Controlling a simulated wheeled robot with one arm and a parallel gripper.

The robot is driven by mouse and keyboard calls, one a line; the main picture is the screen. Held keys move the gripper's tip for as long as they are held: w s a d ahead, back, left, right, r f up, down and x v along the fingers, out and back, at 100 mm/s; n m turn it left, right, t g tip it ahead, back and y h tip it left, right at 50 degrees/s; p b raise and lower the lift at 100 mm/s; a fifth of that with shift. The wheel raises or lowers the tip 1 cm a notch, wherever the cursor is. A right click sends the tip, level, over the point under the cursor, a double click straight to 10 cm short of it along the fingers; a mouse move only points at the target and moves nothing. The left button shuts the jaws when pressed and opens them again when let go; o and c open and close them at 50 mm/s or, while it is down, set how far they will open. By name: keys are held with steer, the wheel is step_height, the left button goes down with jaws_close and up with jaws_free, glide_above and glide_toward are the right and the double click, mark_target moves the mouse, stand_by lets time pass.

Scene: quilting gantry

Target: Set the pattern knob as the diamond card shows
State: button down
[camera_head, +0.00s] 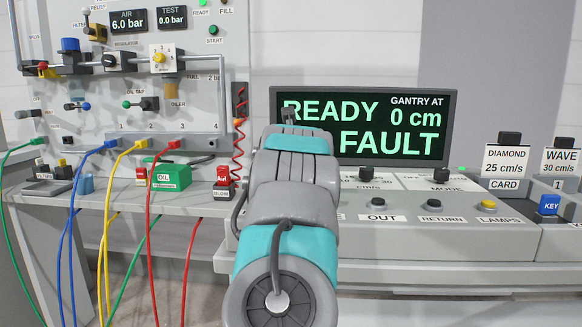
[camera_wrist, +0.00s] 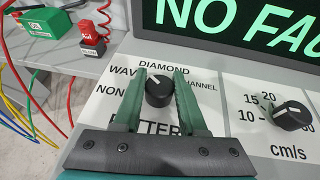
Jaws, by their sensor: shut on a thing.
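The pattern knob (camera_wrist: 158,92) is a black dial in the wrist view, ringed by the labels NONE, WAVE, DIAMOND and CHANNEL. A pale mark shows on its upper left, towards WAVE, but I cannot read its setting surely. My gripper (camera_wrist: 160,88) has its green fingers on both sides of the knob, shut on it. In the head view my arm hides the knob and gripper. The diamond card (camera_head: 507,161) stands at the right and reads DIAMOND, 25 cm/s.
A cm/s knob (camera_wrist: 293,116) is right of the pattern knob. The display (camera_head: 364,125) behind reads READY, 0 cm. A WAVE card (camera_head: 561,161) stands far right. OUT (camera_head: 383,205), RETURN (camera_head: 433,205) and LAMPS (camera_head: 488,205) buttons line the console front. Coloured hoses hang left.

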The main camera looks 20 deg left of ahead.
steer(key=shift+c, duration=2.3)
jaws_free()
steer(key=shift+n+y, duration=0.4)
steer(key=shift+n+g+y, duration=1.3)
steer(key=shift+n+y, duration=0.4)
steer(key=shift+n+g+y, duration=1.2)
steer(key=shift+n+g, duration=0.1)
steer(key=shift+n, duration=0.2)
